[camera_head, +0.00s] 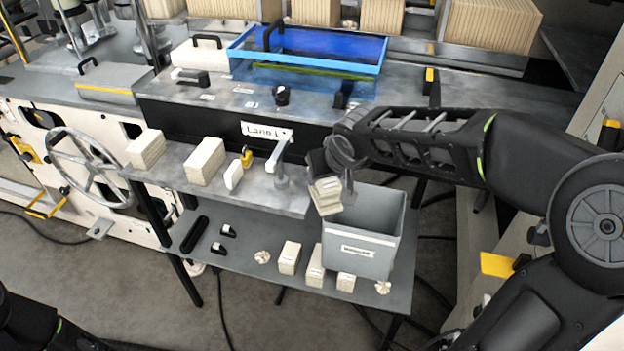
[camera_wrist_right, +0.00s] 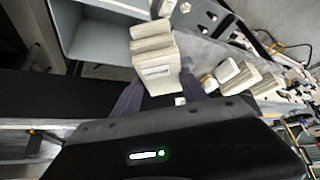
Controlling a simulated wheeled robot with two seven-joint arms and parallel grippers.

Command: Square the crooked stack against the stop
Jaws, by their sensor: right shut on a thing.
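A small crooked stack (camera_head: 325,196) of pale kraft pieces, its layers offset, is held by my right gripper (camera_head: 334,178) near the right end of the upper metal shelf and beside the grey bin. In the right wrist view the stack (camera_wrist_right: 152,62) has a white label and sits between the two dark fingers. Two more pale stacks stand on the shelf, one at the left end (camera_head: 146,149) and one in the middle (camera_head: 205,160). A white upright piece (camera_head: 233,175) and a pale angled post on a metal base (camera_head: 281,165) stand right of them. I cannot tell which is the stop. My left gripper is out of frame.
The grey bin (camera_head: 362,257) stands on the lower shelf (camera_head: 250,285), with several small labelled blocks (camera_head: 289,258) beside it. A yellow-topped item (camera_head: 246,157) is on the upper shelf (camera_head: 265,192). A blue tray (camera_head: 310,55) is behind. A handwheel (camera_head: 85,168) is at left.

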